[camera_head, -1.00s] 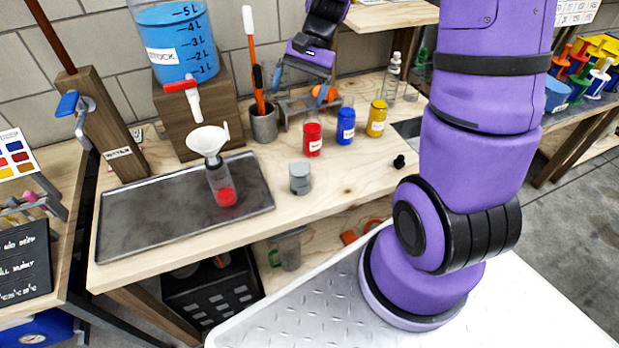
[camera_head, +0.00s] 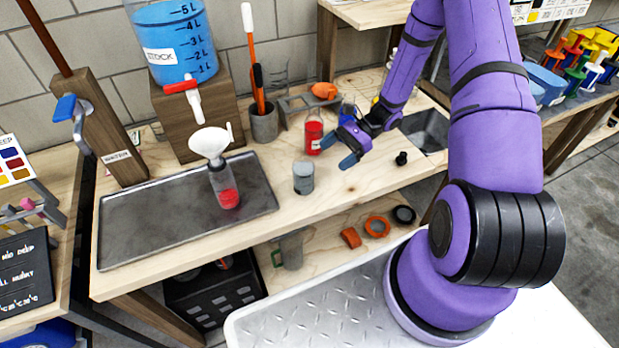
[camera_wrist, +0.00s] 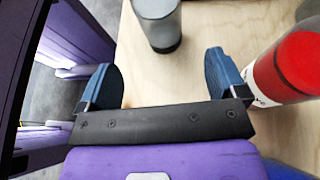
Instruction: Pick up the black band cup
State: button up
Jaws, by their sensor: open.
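A small grey, see-through cup (camera_head: 303,178) stands upright on the wooden bench, right of the metal tray; I take it to be the black band cup. In the wrist view the cup (camera_wrist: 157,22) shows at the top, with a dark band at its lower end. My gripper (camera_head: 335,153) is low over the bench, to the right of the cup. Its blue fingers are apart and nothing is between them. In the wrist view my gripper (camera_wrist: 160,70) points at the cup, which is beyond the fingertips and not touched.
A red jar (camera_head: 314,132) stands close beside my gripper; it also shows in the wrist view (camera_wrist: 292,68). A blue jar (camera_head: 347,112) is partly hidden behind my gripper. A metal tray (camera_head: 130,235) holds a red-bottomed bottle (camera_head: 224,185) with a funnel. A small black object (camera_head: 401,158) lies right.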

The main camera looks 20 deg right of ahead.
aim_at(306, 168)
jog(key=shift+s+a+f, duration=0.1)
jog(key=shift+a+f, duration=0.2)
jog(key=shift+f, duration=0.05)
jog(key=x, duration=1)
jog(key=shift+d+f, duration=0.1)
jog(key=c, duration=1.1)
jog(key=shift+r, duration=0.25)
jog(key=shift+r, duration=1.55)
jog(key=shift+s+d+r, duration=0.25)
jog(key=shift+s+d, duration=0.1)
jog(key=shift+s, duration=2.2)
jog(key=shift+s+d+r, duration=0.25)
jog(key=shift+s+d, duration=0.15)
jog(key=shift+s, duration=2.15)
jog(key=shift+s+d+r, duration=0.2)
jog(key=shift+s+d, duration=0.15)
jog(key=shift+s, duration=2.2)
jog(key=shift+s, duration=0.1)
